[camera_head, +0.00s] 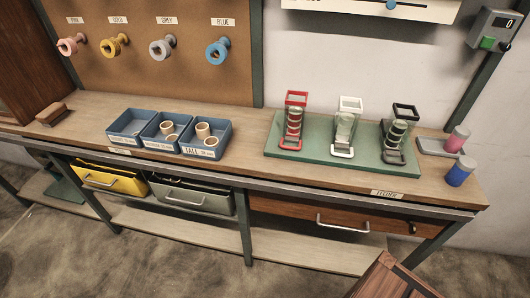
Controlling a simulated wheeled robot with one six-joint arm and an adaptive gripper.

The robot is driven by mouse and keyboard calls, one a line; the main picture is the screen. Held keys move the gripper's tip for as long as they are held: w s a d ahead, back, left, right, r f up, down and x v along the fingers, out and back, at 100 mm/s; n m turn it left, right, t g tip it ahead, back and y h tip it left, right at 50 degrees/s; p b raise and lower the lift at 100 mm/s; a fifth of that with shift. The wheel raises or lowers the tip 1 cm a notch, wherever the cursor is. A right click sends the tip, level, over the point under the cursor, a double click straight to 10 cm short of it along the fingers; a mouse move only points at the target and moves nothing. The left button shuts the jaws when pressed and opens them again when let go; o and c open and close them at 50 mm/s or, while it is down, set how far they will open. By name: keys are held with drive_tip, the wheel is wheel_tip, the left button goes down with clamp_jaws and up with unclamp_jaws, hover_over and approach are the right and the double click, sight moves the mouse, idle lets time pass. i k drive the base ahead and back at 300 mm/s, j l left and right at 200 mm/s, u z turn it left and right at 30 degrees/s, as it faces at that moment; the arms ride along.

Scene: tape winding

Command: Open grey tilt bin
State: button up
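The grey tilt bin (204,202) hangs under the front edge of the workbench, just right of the yellow tilt bin (105,183). It has a pale bar handle (184,202) on its front. A dark gap shows along its top edge, with something inside that is too small to tell. I cannot tell how far the grey bin is tilted out. My gripper is not in view.
A wooden drawer (340,223) sits right of the grey bin. The workbench (250,150) carries blue trays (128,122) and a green board (285,159) with several stands. A lower shelf (180,226) runs beneath. A brown wooden object (385,284) stands at the bottom right.

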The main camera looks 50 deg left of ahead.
sight(214, 198)
drive_tip(key=u, duration=2.45)
drive_tip(key=i+j, duration=0.1)
drive_tip(key=i+j+z, duration=0.1)
drive_tip(key=j, duration=0.2)
